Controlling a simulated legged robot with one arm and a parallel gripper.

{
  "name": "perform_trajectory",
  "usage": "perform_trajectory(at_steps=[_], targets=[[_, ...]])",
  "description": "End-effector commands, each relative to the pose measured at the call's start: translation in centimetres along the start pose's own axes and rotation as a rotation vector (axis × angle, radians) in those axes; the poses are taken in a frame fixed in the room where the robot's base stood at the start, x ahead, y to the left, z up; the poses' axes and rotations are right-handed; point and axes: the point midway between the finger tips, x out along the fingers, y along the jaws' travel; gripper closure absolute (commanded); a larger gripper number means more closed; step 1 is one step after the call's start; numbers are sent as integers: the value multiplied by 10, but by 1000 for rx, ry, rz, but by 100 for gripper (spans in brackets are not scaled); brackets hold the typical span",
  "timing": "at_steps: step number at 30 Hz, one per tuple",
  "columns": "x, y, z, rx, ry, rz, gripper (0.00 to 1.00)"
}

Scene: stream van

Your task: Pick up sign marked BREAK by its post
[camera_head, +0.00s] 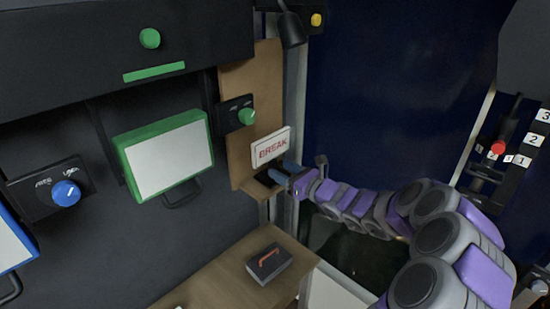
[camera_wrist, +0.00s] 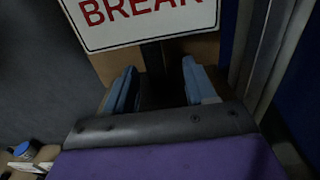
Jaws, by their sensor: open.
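The white sign with red BREAK lettering (camera_head: 270,147) stands at a small wooden shelf on the back wall. In the wrist view the sign (camera_wrist: 145,17) fills the top edge and is partly cut off. Its dark post (camera_wrist: 154,58) runs down from the sign between the two blue fingers. My gripper (camera_head: 282,171) is at the post, just below the sign. In the wrist view my gripper (camera_wrist: 165,88) is open, with a gap on each side of the post. The post's lower end is hard to make out in the dark.
The wooden shelf and back panel (camera_head: 239,150) are close around the sign. A green-framed screen (camera_head: 168,157) and a green knob (camera_head: 247,116) are to the left. A dark box with an orange handle (camera_head: 270,264) sits on the wooden table (camera_head: 215,287) below.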

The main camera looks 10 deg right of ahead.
Motion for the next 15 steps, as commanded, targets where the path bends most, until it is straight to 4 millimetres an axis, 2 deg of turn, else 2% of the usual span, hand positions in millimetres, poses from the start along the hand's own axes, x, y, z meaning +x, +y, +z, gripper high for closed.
perform_trajectory(at_steps=[3,6,15], targets=[[21,3,4,-3,3,6,45],[33,2,3,1,1,5,45],[37,-2,3,2,-3,3,45]])
